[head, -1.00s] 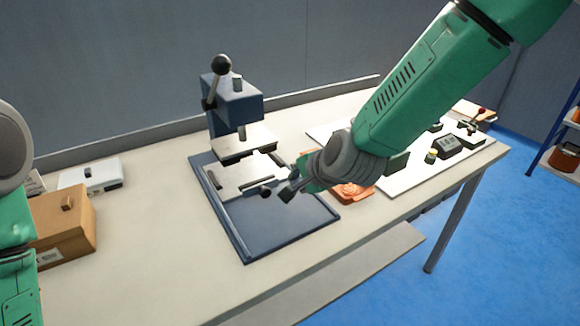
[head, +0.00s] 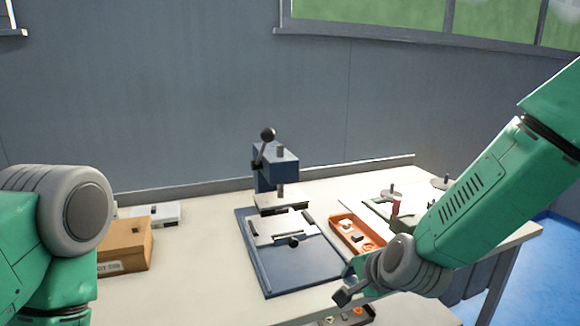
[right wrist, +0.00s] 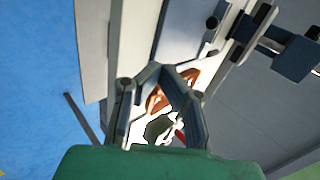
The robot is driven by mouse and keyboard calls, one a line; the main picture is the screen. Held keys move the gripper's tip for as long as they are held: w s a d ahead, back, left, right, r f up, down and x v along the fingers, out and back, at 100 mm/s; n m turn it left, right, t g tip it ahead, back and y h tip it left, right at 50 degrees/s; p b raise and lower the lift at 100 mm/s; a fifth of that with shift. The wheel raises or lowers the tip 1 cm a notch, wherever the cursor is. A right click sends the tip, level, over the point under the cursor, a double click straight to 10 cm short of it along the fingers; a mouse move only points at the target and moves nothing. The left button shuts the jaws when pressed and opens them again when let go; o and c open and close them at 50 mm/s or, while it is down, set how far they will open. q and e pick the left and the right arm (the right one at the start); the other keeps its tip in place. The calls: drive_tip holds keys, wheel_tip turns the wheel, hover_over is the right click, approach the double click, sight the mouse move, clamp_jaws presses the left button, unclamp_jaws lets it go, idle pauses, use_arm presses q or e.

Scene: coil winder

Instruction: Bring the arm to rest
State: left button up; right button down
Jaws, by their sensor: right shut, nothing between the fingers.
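My right arm comes in from the right of the head view, and its gripper (head: 345,292) is over the front edge of the table (head: 190,275), to the front right of the blue press (head: 276,165). In the right wrist view the fingers of this gripper (right wrist: 157,70) meet at their tips, with nothing between them. My left arm shows at the left edge of the head view, but its gripper is out of the picture.
The press stands on a dark blue base plate (head: 290,268). An orange tray (head: 357,235) with small parts lies right of it, near a white mat (head: 350,207). A cardboard box (head: 125,245) stands on the left. The table is clear between box and press.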

drive_tip(key=s+d+f+n+g+h, duration=0.1)
drive_tip(key=s+d+f+n+g, duration=0.2)
drive_tip(key=s+f, duration=0.45)
drive_tip(key=s+d+f+n+g+h, duration=0.1)
drive_tip(key=s+d+f+n, duration=0.35)
drive_tip(key=s+f, duration=0.35)
drive_tip(key=s+d+f+n+g, duration=0.2)
drive_tip(key=s+d+f+n, duration=0.1)
drive_tip(key=s, duration=0.6)
drive_tip(key=s+d+f+n+g+h, duration=0.1)
drive_tip(key=s+d+f, duration=0.4)
drive_tip(key=s, duration=0.5)
drive_tip(key=n+g, duration=0.1)
drive_tip(key=n, duration=0.1)
drive_tip(key=shift+s+d+n, duration=0.25)
drive_tip(key=shift+d+n, duration=0.05)
drive_tip(key=shift+n, duration=0.05)
